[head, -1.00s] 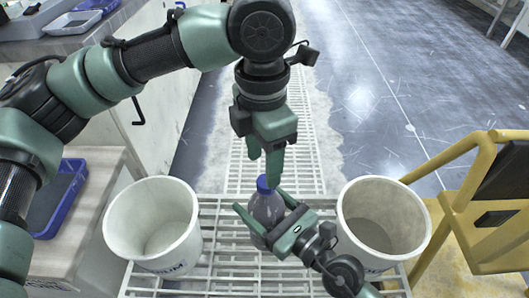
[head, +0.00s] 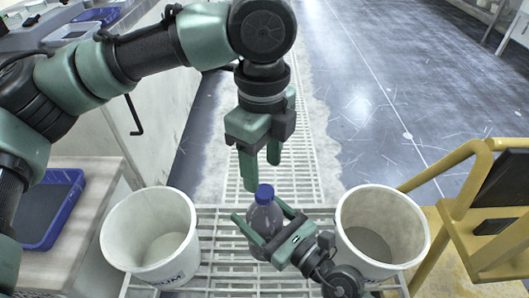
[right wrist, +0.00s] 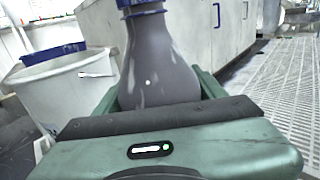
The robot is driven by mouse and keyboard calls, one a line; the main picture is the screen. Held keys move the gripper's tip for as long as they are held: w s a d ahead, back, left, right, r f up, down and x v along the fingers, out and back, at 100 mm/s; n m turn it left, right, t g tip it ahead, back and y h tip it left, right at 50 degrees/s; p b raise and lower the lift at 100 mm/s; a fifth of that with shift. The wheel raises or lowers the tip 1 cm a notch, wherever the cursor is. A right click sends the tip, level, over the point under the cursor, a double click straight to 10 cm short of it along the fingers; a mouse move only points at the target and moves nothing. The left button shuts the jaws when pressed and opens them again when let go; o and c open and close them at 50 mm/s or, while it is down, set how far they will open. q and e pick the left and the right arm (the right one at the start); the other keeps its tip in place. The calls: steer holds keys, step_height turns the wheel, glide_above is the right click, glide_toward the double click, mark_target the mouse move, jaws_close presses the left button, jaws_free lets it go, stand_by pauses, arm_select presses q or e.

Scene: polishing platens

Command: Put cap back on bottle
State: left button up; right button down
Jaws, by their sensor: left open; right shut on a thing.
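The bottle (head: 263,218) is grey and stands about upright above the grating. A blue cap (head: 264,193) sits on its top; whether it is screwed tight cannot be seen. My right gripper (head: 257,212) is shut on the bottle's body from the lower right. In the right wrist view the bottle (right wrist: 158,65) stands between the fingers, and only the lower edge of the blue cap (right wrist: 141,4) shows at the top. My left gripper (head: 261,173) is open and empty, pointing down just above and behind the cap, its fingers apart from each other.
A white bucket (head: 115,235) stands left of the bottle and another (head: 350,235) right of it, on the white grating (head: 222,262). A yellow railing (head: 455,205) is at the right. A blue tray (head: 45,225) lies on the left counter.

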arm_select(q)
steer(key=n, duration=0.4)
steer(key=shift+r, duration=0.1)
steer(key=n, duration=0.4)
steer(key=shift+r+n, duration=0.15)
steer(key=shift+n, duration=0.25)
steer(key=n, duration=0.4)
steer(key=shift+r, duration=0.1)
steer(key=n, duration=0.4)
steer(key=shift+d+r, duration=0.1)
steer(key=n, duration=0.4)
steer(key=shift+w+r+n, duration=0.1)
steer(key=shift+r+n, duration=0.05)
steer(key=shift+n, duration=0.25)
steer(key=n, duration=0.4)
steer(key=shift+r, duration=0.15)
steer(key=n, duration=0.4)
steer(key=shift+r, duration=0.1)
steer(key=n, duration=0.4)
steer(key=shift+r, duration=0.1)
